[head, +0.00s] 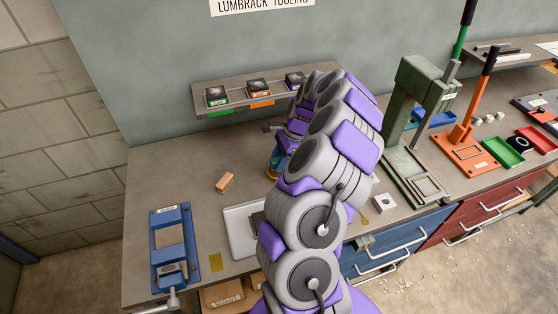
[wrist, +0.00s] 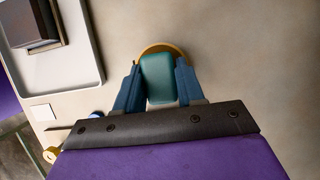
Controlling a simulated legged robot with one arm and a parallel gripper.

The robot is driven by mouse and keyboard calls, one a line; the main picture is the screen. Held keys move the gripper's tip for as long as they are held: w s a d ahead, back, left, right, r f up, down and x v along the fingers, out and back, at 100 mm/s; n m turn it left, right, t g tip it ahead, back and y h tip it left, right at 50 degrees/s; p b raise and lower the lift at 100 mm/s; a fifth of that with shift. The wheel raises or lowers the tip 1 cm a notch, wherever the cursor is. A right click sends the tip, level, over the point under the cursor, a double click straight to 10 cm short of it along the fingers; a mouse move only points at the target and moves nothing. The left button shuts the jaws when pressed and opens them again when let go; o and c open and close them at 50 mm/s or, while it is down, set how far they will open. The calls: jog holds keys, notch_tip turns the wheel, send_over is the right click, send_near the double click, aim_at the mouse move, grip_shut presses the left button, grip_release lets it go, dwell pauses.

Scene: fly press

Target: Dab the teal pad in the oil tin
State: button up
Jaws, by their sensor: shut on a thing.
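My gripper (wrist: 158,66) is shut on the teal pad (wrist: 158,80), with one blue finger on each side of it. Below the pad in the wrist view is a round golden tin (wrist: 148,50), apparently the oil tin. Only the far part of its rim shows; the pad and fingers hide the rest. The pad overlaps the tin in this view, and I cannot tell whether it touches the inside or hangs above. In the head view my arm hides most of the gripper; a bit of the golden tin (head: 272,176) shows under it.
A pale tray (head: 238,238) with a dark block lies near the bench front, left of the tin in the wrist view. A tan block (head: 225,181) and blue fixture (head: 172,245) are farther left. A green press (head: 412,115) stands right. A shelf (head: 232,101) holds small boxes behind.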

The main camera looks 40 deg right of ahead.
aim_at(273, 160)
jog(key=shift+r+p, duration=1.75)
jog(key=shift+r, duration=1)
